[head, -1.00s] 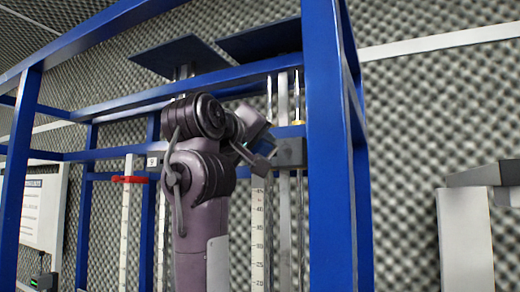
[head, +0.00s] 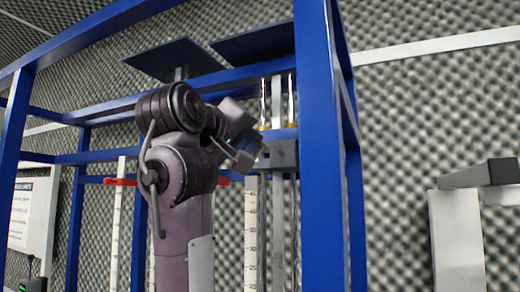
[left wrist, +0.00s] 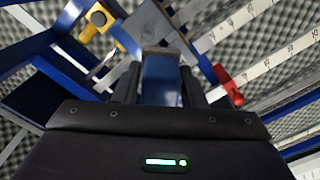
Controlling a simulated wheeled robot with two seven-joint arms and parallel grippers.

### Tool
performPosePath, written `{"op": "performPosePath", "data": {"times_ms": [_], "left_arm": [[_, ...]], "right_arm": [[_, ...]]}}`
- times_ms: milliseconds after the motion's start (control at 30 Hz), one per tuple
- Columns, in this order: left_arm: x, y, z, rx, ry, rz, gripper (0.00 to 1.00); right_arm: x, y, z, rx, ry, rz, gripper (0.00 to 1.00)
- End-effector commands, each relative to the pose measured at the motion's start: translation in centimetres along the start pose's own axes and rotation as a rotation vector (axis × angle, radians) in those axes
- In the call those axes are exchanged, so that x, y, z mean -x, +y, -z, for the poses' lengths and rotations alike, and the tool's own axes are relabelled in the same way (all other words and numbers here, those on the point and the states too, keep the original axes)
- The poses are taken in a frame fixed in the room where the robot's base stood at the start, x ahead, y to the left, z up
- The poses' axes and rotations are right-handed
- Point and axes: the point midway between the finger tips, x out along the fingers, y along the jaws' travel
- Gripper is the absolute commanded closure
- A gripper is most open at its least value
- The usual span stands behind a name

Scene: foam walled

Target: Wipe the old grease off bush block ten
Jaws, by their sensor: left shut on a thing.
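My left gripper (head: 248,150) is high inside the blue frame, at the end of my raised purple arm. It is shut on a blue piece (left wrist: 160,80), which shows between the fingers in the left wrist view; I cannot tell if it is a cloth or a pad. A grey block (head: 284,153) sits on the vertical rods just right of the gripper. I cannot read a number on it, nor tell if the blue piece touches it. No grease can be made out. My right gripper is not in view.
Blue frame uprights (head: 320,150) and beams surround the arm. Dark flat plates (head: 175,60) are overhead. A red clamp (left wrist: 229,85) is on a white scale (left wrist: 262,64). A yellow part (left wrist: 97,24) is at upper left of the wrist view. A grey post (head: 458,240) stands right.

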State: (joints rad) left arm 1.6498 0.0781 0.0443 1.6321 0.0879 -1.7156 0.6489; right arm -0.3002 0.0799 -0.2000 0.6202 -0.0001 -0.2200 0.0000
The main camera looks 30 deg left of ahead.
Motion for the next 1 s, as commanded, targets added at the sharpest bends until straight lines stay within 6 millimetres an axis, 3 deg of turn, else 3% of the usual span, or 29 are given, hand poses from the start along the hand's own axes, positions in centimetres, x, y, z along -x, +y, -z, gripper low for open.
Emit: {"op": "performPosePath", "data": {"times_ms": [267, 700, 1000], "left_arm": [[-0.8, 0.1, 0.1, 0.0, -0.002, 0.001, 0.81], [-5.5, 0.1, 0.2, 0.001, -0.003, 0.002, 0.81], [-6.9, 0.1, 0.1, 0.001, -0.001, 0.0, 0.81]], "right_arm": [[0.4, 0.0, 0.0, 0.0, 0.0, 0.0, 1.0], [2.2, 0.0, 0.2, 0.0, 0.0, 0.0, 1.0], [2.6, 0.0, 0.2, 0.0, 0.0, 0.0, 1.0]]}}
